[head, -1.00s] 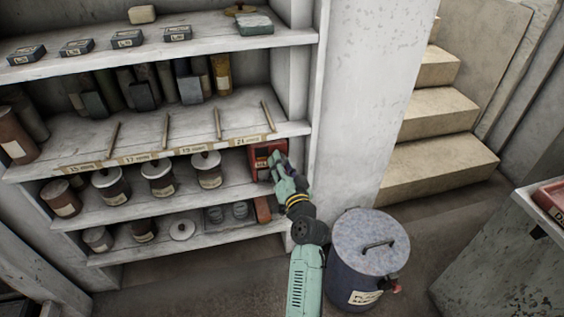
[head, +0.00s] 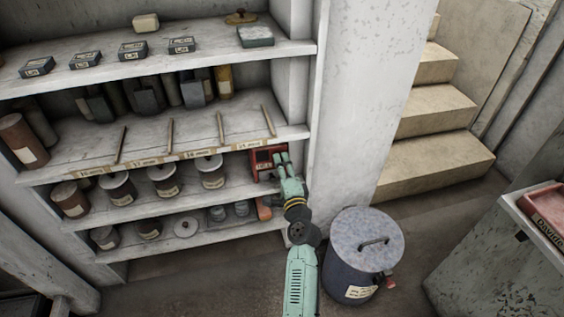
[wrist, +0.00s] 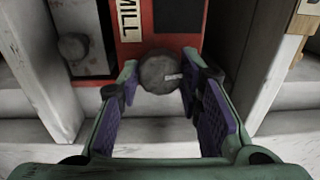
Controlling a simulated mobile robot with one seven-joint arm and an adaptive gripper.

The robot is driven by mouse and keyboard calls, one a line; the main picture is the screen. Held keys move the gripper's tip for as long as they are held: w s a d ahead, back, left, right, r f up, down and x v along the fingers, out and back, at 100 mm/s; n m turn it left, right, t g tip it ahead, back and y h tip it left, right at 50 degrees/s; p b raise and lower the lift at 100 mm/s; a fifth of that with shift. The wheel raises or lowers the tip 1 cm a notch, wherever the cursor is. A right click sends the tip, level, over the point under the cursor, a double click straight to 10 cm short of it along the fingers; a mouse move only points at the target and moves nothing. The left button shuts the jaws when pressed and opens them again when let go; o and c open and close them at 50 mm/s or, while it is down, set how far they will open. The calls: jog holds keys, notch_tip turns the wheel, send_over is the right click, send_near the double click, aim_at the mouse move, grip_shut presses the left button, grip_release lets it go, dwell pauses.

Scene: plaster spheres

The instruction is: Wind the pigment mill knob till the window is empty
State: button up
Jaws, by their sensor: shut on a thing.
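The red pigment mill (head: 259,163) stands at the right end of a shelf in the head view. In the wrist view its red front (wrist: 133,52) carries a pale label reading "MILL". A dark rectangular panel (wrist: 178,14), possibly the window, sits beside the label; I cannot tell what it holds. The round grey knob (wrist: 156,72) has a short pale mark pointing right. My gripper (wrist: 160,82) is shut on the knob, one finger on each side. My gripper (head: 282,160) partly covers the mill in the head view.
Lidded jars (head: 212,171) stand left of the mill. An orange-red object (head: 264,208) lies on the shelf below. A white pillar (head: 360,110) rises right of the mill. A lidded bin (head: 365,255) stands on the floor beside my arm.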

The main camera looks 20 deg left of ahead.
jog(key=shift+r+m+p, duration=0.1)
jog(key=shift+m+p, duration=1)
jog(key=shift+m, duration=1.2)
jog(key=o, duration=1.2)
jog(key=shift+c, duration=0.2)
jog(key=shift+s, duration=0.1)
jog(key=v, duration=0.7)
jog(key=shift+s, duration=0.15)
